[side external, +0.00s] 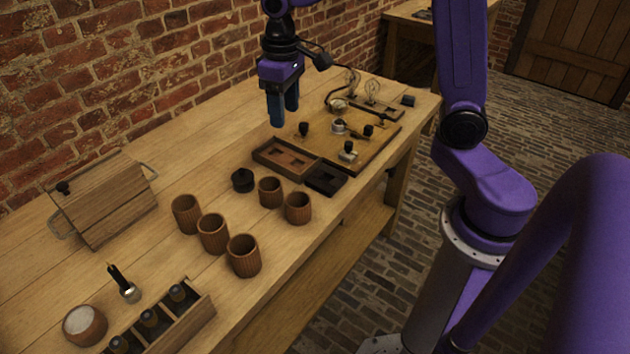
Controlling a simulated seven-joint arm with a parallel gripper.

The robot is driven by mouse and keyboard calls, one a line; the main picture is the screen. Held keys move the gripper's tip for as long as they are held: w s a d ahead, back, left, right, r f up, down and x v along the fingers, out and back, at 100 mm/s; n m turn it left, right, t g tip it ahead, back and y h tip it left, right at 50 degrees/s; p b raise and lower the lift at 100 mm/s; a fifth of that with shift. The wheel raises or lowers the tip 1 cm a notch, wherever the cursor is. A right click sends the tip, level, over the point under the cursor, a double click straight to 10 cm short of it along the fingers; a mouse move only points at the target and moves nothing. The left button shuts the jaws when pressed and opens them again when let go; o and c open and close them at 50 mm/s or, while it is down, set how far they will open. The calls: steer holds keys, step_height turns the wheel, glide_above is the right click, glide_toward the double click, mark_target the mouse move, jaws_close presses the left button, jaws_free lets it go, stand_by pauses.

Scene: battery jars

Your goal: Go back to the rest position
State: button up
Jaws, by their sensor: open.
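My gripper (283,112) hangs above the workbench (208,286), over the far half near the brick wall. Its blue fingers point down and are open, with nothing visible between them. They are at the left edge of a wooden board (375,147) that carries small black knobs and metal parts. Below the gripper and nearer the camera are a brown wooden tray (283,160) and a black tray (326,179). My gripper appears clear of them.
Several ribbed brown jars (243,256) and a black round piece (243,180) stand mid-bench. A wooden box with handles (105,200), a white-filled bowl (84,325), a brush-like tool (125,284) and a divided rack (170,325) are nearer. Two wire-filament bulbs (372,91) stand at the back.

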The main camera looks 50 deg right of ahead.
steer(key=s+f+n, duration=0.2)
steer(key=s+n, duration=0.7)
steer(key=s, duration=1.6)
steer(key=shift+s+a+n, duration=0.3)
steer(key=shift+s+n, duration=0.05)
steer(key=shift+n, duration=0.05)
steer(key=shift+c, duration=0.4)
